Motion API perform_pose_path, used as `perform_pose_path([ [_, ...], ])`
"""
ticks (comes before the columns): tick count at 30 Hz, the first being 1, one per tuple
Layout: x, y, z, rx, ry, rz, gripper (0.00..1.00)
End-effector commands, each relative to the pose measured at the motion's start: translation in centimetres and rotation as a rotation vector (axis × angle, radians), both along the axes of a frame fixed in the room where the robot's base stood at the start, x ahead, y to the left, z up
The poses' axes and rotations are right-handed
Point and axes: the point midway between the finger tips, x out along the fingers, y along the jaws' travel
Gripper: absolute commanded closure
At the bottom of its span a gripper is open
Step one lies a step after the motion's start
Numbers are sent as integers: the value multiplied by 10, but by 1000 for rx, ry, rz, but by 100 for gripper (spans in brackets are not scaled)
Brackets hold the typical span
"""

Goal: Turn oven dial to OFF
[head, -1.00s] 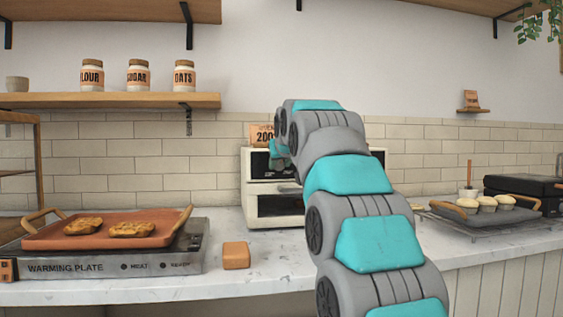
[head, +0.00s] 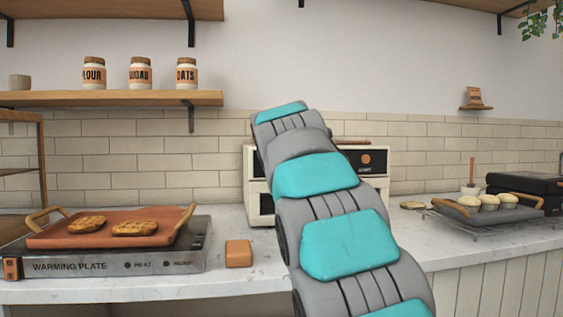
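A white oven (head: 378,187) stands on the counter against the tiled wall, mostly hidden behind my arm. On the right of its dark front panel is a round orange control (head: 366,159) with a small blurred label under it. I cannot tell whether this is the dial or a button. No other dial shows, and no OFF mark can be read. My teal and grey arm crosses the oven's middle and left. My gripper is hidden behind the arm, so its fingers and any contact with the oven do not show.
A warming plate (head: 110,262) bears an orange tray (head: 60,240) with two browned pieces of food at left. An orange-brown block (head: 238,253) lies left of my arm. A muffin tray (head: 480,212) and a black appliance (head: 525,190) are at right. Bare counter shows between block and oven.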

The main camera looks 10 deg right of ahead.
Motion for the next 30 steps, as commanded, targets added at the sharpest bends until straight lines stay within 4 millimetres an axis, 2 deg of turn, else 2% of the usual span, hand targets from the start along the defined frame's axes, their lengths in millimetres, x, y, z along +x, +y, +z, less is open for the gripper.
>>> perform_pose_path([
  [8, 0, 0, -2, -1, 4, 0, 100],
  [9, 0, 0, -2, 0, 4, 0, 61],
  [17, 0, 0, -1, -1, 2, 1, 32],
  [25, -1, 0, 0, 0, 1, 1, 32],
  [30, -8, 2, 3, 0, 0, 0, 32],
])
